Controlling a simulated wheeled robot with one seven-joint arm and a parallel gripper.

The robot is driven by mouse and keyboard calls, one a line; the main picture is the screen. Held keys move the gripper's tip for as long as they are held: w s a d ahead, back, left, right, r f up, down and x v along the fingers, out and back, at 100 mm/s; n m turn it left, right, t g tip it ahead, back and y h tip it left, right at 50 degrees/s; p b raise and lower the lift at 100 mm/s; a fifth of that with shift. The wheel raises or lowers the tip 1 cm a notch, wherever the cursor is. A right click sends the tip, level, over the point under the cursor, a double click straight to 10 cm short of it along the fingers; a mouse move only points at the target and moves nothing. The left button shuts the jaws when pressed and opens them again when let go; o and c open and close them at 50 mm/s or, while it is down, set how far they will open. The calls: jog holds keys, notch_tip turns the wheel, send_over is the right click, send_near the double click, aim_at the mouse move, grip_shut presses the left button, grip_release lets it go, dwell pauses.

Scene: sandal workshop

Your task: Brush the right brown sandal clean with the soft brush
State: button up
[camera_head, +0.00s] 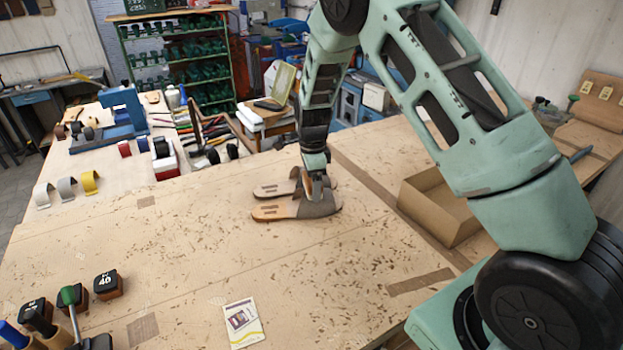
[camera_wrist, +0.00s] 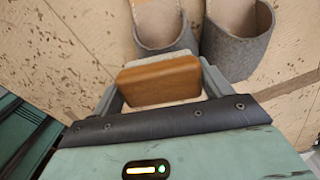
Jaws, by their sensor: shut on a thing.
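A pair of sandals with brown footbeds and grey uppers lies side by side on the workbench. In the head view the nearer sandal (camera_head: 278,211) and the farther sandal (camera_head: 270,189) have their uppers at the right. In the wrist view the left-hand sandal (camera_wrist: 165,28) and right-hand sandal (camera_wrist: 238,42) show beyond the jaws. My gripper (camera_head: 316,190) is over the uppers. In the wrist view it is shut on the soft brush (camera_wrist: 160,80), a brown wooden block with a pale strip below. Whether the brush touches a sandal cannot be told.
An open cardboard box (camera_head: 440,210) stands right of the sandals. A printed card (camera_head: 243,323) lies near the front edge. Black blocks (camera_head: 107,284) and tools stand at the front left. Coloured bands (camera_head: 90,182) and a red-and-white box (camera_head: 165,165) are farther back. The bench left of the sandals is clear.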

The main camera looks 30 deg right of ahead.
jog(key=shift+s+a, duration=0.1)
jog(key=shift+s, duration=0.05)
dwell(0.4)
jog(key=shift+w+d, duration=0.25)
jog(key=shift+w, duration=0.4)
jog(key=shift+w+d, duration=0.2)
jog(key=shift+w, duration=0.45)
jog(key=shift+s+p, duration=0.15)
jog(key=shift+p, duration=0.15)
jog(key=shift+s+a+f, duration=0.1)
jog(key=shift+s+a, duration=0.15)
jog(key=shift+s, duration=0.35)
jog(key=shift+s+a, duration=0.2)
jog(key=shift+s, duration=0.35)
notch_tip(320, 180, up, 8)
jog(key=p, duration=0.6)
